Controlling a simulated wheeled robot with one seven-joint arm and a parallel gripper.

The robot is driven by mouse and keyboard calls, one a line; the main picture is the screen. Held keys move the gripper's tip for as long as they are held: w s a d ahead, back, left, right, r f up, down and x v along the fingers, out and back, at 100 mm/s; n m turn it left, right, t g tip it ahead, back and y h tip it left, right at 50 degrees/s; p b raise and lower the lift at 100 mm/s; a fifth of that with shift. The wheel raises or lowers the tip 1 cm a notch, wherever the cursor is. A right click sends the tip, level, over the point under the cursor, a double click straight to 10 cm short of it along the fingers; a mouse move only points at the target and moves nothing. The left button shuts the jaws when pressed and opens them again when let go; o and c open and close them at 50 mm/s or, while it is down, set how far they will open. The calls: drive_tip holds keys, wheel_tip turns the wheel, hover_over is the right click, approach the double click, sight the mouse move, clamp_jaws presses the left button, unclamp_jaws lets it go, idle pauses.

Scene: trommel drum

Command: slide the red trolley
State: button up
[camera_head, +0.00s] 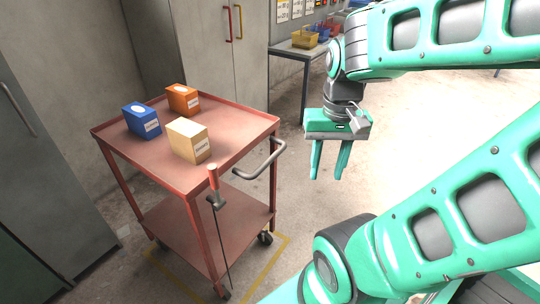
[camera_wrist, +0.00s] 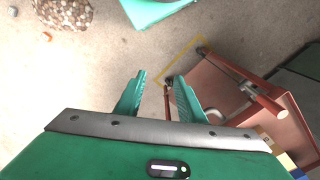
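The red trolley (camera_head: 238,139) stands left of centre in the head view, with a top tray, a lower shelf (camera_head: 165,224) and dark castors. A grey handle (camera_head: 262,162) sticks out from its right side. A lever with a red grip (camera_head: 213,178) and a thin rod stands at its near corner. My gripper (camera_head: 329,176) points down, open and empty, to the right of the handle and apart from it. In the wrist view my gripper's fingers (camera_wrist: 158,98) are spread, with the trolley (camera_wrist: 228,84) to their right.
Blue (camera_head: 141,120), orange (camera_head: 183,99) and cream (camera_head: 188,140) boxes stand on the trolley's top. Yellow floor tape (camera_head: 270,266) runs around its base. Grey cabinets (camera_head: 40,150) stand left and behind. A bench (camera_head: 297,50) with bins is at the back. Floor on the right looks clear.

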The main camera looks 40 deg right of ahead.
drive_tip(key=w+d+m, duration=0.2)
drive_tip(key=w+m, duration=0.1)
drive_tip(key=w, duration=0.8)
drive_tip(key=m+t, duration=0.2)
drive_tip(key=m, duration=0.2)
approach(269, 158)
drive_tip(key=shift+y, duration=0.4)
drive_tip(key=x, duration=0.8)
drive_tip(key=shift+d+f, duration=0.25)
drive_tip(key=shift+f, duration=0.05)
drive_tip(key=shift+c, duration=0.6)
